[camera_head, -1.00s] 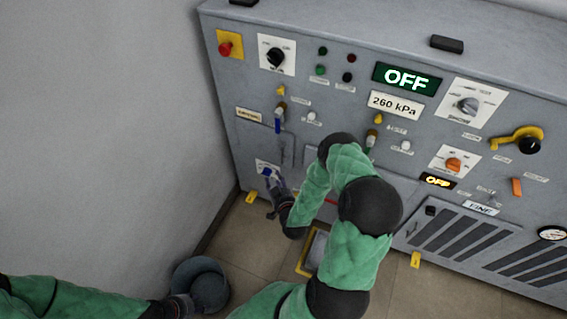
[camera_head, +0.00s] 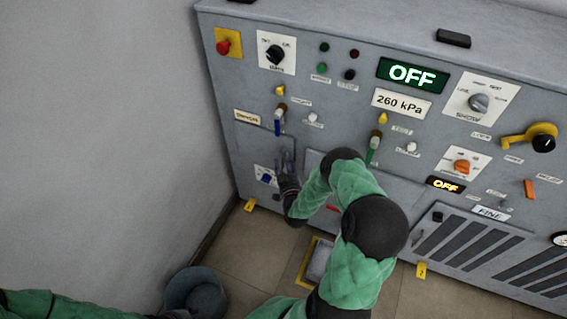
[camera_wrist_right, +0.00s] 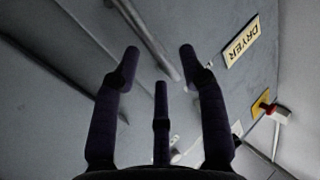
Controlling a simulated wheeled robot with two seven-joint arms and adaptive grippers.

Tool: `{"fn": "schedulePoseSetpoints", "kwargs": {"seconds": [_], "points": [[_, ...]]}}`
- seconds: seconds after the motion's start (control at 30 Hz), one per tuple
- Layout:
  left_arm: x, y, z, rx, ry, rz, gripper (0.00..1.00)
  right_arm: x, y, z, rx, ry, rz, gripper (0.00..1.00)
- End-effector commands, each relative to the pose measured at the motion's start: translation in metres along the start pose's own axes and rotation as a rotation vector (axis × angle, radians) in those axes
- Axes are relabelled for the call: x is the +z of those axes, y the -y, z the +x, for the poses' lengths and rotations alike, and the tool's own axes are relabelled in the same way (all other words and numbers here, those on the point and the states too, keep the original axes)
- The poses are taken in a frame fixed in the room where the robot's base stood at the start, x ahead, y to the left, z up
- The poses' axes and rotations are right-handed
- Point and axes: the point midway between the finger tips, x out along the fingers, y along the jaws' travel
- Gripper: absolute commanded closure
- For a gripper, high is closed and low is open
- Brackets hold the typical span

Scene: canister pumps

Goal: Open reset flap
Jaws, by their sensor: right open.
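My right gripper (camera_head: 287,172) is at the lower left of the grey cabinet front, just right of the blue switch (camera_head: 266,180). In the right wrist view the gripper (camera_wrist_right: 158,66) is open and empty, with its fingers spread towards the panel. A grey bar (camera_wrist_right: 150,42) lies on or near the panel beyond the fingertips; I cannot tell whether they touch it. No flap labelled reset can be read; a panel outline below the DRYER label (camera_head: 247,117) is partly hidden by my gripper. The label also shows in the wrist view (camera_wrist_right: 242,42). My left gripper is barely visible at the bottom edge.
A blue-handled valve (camera_head: 278,122) and a green-handled valve (camera_head: 374,147) stick out of the cabinet. A grey bucket (camera_head: 195,291) stands on the floor at the left. A yellow-edged pedal or tray (camera_head: 309,262) lies below my right arm. A wall closes the left side.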

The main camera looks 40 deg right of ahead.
Motion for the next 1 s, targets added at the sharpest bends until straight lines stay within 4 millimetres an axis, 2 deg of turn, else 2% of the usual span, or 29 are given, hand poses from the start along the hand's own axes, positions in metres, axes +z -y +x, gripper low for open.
{"fn": "schedulePoseSetpoints", "kwargs": {"seconds": [0.2,0.47,0.5,0.63,0.67,1.0], "points": [[0.0,0.002,0.005,0.0,0.0,0.0,0.6,0.001,0.001,0.015,-0.001,0.0,0.001,0.57],[0.0,0.002,0.005,0.0,0.0,0.0,0.6,0.0,0.001,0.016,-0.001,0.001,0.001,0.57],[0.0,0.002,0.005,0.0,0.0,0.0,0.6,0.0,0.001,0.016,-0.001,0.001,0.001,0.6],[0.0,0.002,0.005,0.0,0.0,0.0,0.6,0.0,0.001,0.016,-0.001,0.001,0.001,0.97],[0.0,0.002,0.005,0.0,0.0,0.0,0.6,0.0,0.001,0.016,-0.001,0.001,0.001,1.0],[0.0,0.002,0.004,0.0,0.0,0.0,0.6,0.0,0.006,0.016,0.002,0.002,0.001,1.0]]}}
